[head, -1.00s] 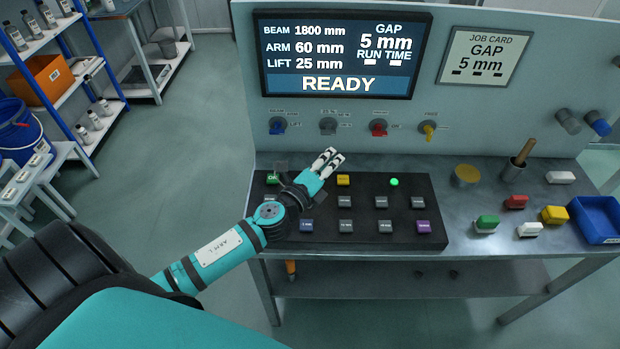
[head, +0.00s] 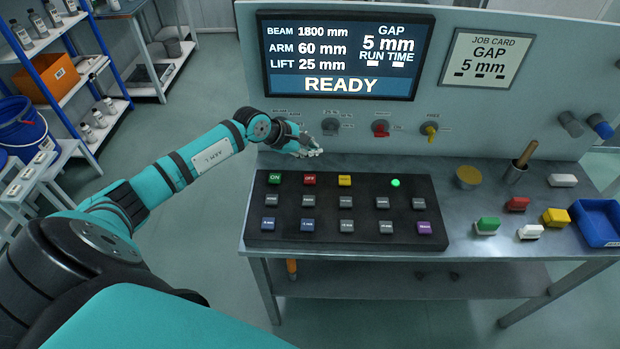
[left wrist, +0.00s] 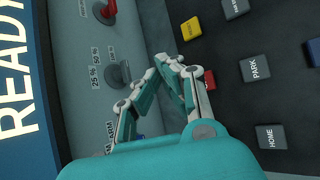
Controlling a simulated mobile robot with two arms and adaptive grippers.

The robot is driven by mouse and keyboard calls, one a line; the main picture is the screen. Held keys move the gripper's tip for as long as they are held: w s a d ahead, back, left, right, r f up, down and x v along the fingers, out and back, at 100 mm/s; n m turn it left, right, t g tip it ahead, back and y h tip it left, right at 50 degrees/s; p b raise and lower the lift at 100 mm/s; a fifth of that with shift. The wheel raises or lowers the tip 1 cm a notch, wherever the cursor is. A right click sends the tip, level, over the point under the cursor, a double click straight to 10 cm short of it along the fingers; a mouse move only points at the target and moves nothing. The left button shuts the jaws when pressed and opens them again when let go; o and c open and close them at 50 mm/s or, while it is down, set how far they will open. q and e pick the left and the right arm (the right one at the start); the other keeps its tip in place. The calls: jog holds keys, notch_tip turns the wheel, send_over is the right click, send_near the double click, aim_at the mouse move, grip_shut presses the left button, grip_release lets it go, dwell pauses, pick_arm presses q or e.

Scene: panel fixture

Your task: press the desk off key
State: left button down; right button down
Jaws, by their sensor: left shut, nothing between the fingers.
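The black key desk (head: 360,205) lies on the metal bench. Its red OFF key (head: 310,180) is in the back row, between the green ON key (head: 275,178) and a yellow key (head: 344,180). My left gripper (head: 316,151) is shut and empty, behind the red key and close to the upright panel. It looks apart from the keys. In the left wrist view the fingers (left wrist: 176,68) partly cover a red key (left wrist: 209,80). The screen (head: 340,55) reads READY. My right gripper is not in view.
The panel's knobs, among them a red knob (head: 381,129) and a yellow knob (head: 430,132), are near my left gripper. A green light (head: 395,183) is lit on the desk. Coloured blocks and a blue tray (head: 598,222) are at the right.

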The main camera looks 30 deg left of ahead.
pick_arm(q)
jog(key=shift+f, duration=0.1)
jog(key=b, duration=0.5)
send_over(311, 180)
notch_tip(311, 180, down, 8)
jog(key=shift+r, duration=0.15)
jog(key=shift+f+b, duration=0.45)
dwell(0.8)
jog(key=shift+f+b, duration=0.4)
jog(key=shift+b, duration=0.1)
jog(key=shift+f+b, duration=0.5)
dwell(0.5)
jog(key=shift+r, duration=0.15)
jog(key=shift+r+p, duration=0.45)
jog(key=shift+r, duration=0.3)
